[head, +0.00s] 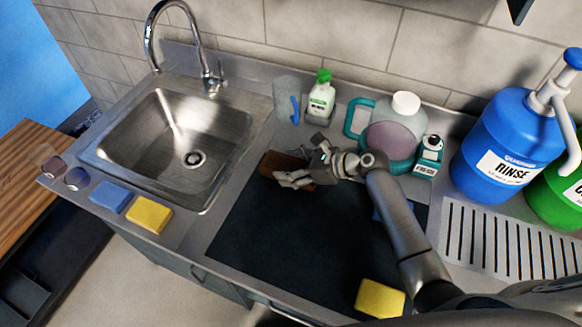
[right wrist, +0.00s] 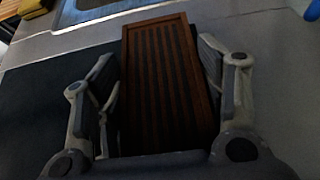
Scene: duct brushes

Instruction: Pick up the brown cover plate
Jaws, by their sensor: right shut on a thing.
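The brown cover plate (head: 273,164) is a flat rectangular piece at the upper left part of the black mat (head: 255,232), close to the sink's right edge. My right gripper (head: 302,160) is shut on it in the head view and hides its right part. In the right wrist view the plate (right wrist: 165,85) shows dark lengthwise stripes inside a brown rim. The fingers of my right gripper (right wrist: 160,95) stand along its two long sides. I cannot tell whether the plate touches the mat. My left gripper is not in view.
The sink (head: 165,150) lies to the left. A soap bottle (head: 321,100), a teal-handled jug (head: 395,130) and a blue rinse dispenser (head: 505,145) stand behind. Blue (head: 110,196) and yellow (head: 149,215) sponges lie at the front left; another yellow sponge (head: 380,298) is at the mat's front.

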